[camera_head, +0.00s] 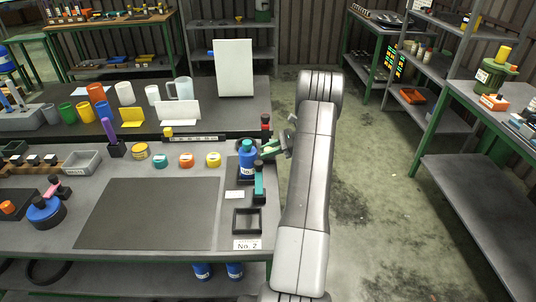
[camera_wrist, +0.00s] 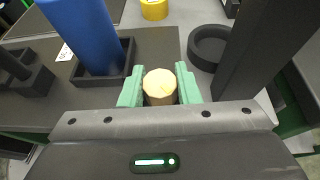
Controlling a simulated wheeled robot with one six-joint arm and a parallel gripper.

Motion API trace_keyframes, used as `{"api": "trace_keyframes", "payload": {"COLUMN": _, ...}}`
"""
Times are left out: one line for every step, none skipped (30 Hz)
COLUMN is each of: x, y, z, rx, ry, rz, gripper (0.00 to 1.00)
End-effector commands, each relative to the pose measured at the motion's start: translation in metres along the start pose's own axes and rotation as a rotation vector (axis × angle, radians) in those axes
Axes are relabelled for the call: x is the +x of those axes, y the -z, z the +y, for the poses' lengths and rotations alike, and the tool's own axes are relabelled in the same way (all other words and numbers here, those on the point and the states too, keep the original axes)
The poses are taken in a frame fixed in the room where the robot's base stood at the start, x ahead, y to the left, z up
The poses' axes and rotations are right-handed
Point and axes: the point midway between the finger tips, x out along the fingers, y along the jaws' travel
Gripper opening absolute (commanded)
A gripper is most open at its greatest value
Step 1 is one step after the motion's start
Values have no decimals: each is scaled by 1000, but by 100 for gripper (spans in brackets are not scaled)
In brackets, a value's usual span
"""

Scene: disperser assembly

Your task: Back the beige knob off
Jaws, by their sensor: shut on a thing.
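The beige knob (camera_wrist: 160,84) is a small faceted round cap, seen from its end between the two green fingers of my gripper (camera_wrist: 160,90) in the wrist view. A finger lies close on each side of it, and my gripper is shut on it. In the head view my gripper (camera_head: 269,148) reaches in from the right, just beside the blue container (camera_head: 248,160) at the bench's right edge. In the wrist view the blue container (camera_wrist: 80,35) stands in a black square holder (camera_wrist: 103,79). What is behind the knob is hidden.
A dark post (camera_wrist: 262,50) rises close to the right of my gripper in the wrist view, with a black ring (camera_wrist: 208,45) beyond. A teal-topped black object (camera_head: 259,182) stands before the container. The dark mat (camera_head: 150,213) is clear.

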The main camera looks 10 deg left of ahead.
Motion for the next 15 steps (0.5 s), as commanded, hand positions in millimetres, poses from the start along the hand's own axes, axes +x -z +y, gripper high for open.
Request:
{"api": "trace_keyframes", "payload": {"x": 2, "y": 1, "z": -1, "rx": -20, "ry": -41, "rz": 0, "gripper": 7}}
{"api": "trace_keyframes", "payload": {"x": 1, "y": 1, "z": -1, "rx": -31, "ry": -65, "rz": 0, "gripper": 7}}
{"api": "trace_keyframes", "payload": {"x": 1, "y": 1, "z": -1, "rx": -43, "ry": -97, "rz": 0, "gripper": 7}}
{"api": "trace_keyframes", "payload": {"x": 1, "y": 1, "z": -1, "rx": -53, "ry": -121, "rz": -1, "gripper": 7}}
{"api": "trace_keyframes", "payload": {"x": 1, "y": 1, "z": -1, "rx": -63, "ry": -143, "rz": 0, "gripper": 7}}
{"api": "trace_keyframes", "payload": {"x": 1, "y": 1, "z": -1, "rx": -74, "ry": -173, "rz": 0, "gripper": 7}}
{"api": "trace_keyframes", "payload": {"x": 1, "y": 1, "z": -1, "rx": -83, "ry": -193, "rz": -1, "gripper": 7}}
{"api": "trace_keyframes", "payload": {"x": 1, "y": 0, "z": -1, "rx": -91, "ry": -214, "rz": -1, "gripper": 7}}
{"api": "trace_keyframes", "payload": {"x": 1, "y": 0, "z": 0, "rx": -101, "ry": -239, "rz": -1, "gripper": 7}}
{"api": "trace_keyframes", "payload": {"x": 1, "y": 0, "z": -1, "rx": -109, "ry": -256, "rz": 0, "gripper": 7}}
{"api": "trace_keyframes", "payload": {"x": 1, "y": 0, "z": 0, "rx": -116, "ry": -274, "rz": -1, "gripper": 7}}
{"api": "trace_keyframes", "payload": {"x": 1, "y": 0, "z": 0, "rx": -124, "ry": -294, "rz": -1, "gripper": 7}}
{"api": "trace_keyframes", "payload": {"x": 1, "y": 0, "z": 0, "rx": -130, "ry": -309, "rz": -1, "gripper": 7}}
{"api": "trace_keyframes", "payload": {"x": 1, "y": 0, "z": 0, "rx": -135, "ry": -322, "rz": -1, "gripper": 7}}
{"api": "trace_keyframes", "payload": {"x": 0, "y": 0, "z": 0, "rx": -142, "ry": -338, "rz": -1, "gripper": 7}}
